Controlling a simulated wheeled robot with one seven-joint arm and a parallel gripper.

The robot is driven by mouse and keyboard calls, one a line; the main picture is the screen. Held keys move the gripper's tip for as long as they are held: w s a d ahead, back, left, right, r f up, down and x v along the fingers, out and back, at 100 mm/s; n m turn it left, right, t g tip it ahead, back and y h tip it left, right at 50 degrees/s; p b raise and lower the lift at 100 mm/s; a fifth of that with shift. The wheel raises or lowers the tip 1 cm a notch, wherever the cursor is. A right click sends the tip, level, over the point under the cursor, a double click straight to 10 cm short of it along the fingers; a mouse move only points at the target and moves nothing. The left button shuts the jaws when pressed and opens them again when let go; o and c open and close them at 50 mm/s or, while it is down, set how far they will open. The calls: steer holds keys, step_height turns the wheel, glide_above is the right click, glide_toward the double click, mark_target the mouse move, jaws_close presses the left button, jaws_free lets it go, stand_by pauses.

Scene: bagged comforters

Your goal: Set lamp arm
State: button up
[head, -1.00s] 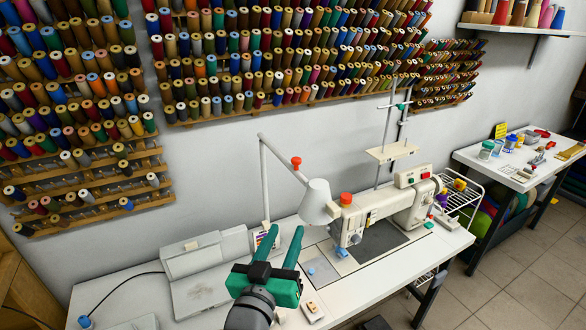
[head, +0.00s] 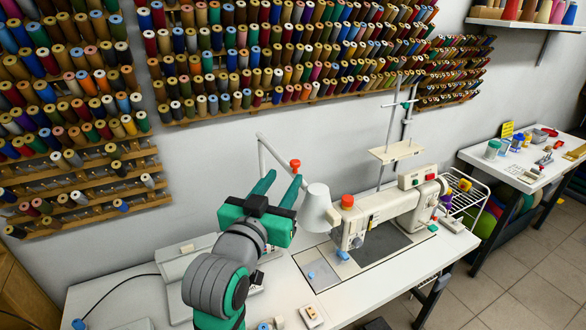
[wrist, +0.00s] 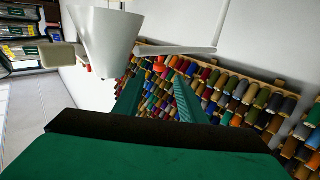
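The lamp has a white cone shade (head: 317,208) and a thin white arm (head: 271,152) with an orange-red knob (head: 295,164) at its joint. My green gripper (head: 281,184) is open and empty, fingers raised toward the knob. In the wrist view the knob (wrist: 160,62) shows between and just beyond the fingertips (wrist: 158,75). I cannot tell the exact gap. The shade (wrist: 103,38) is large at the upper left of the wrist view, and the lamp arm (wrist: 182,50) crosses above the fingers. My gripper hides the lower part of the lamp post in the head view.
A white sewing machine (head: 385,210) stands on the white table (head: 345,308), right of the shade. A thread stand (head: 396,152) rises behind it. Racks of colored spools (head: 300,62) cover the wall. A second table (head: 500,170) stands at the right.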

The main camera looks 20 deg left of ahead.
mark_target(294, 165)
steer(key=shift+w+d, duration=0.2)
steer(key=shift+w, duration=2.75)
jaws_close()
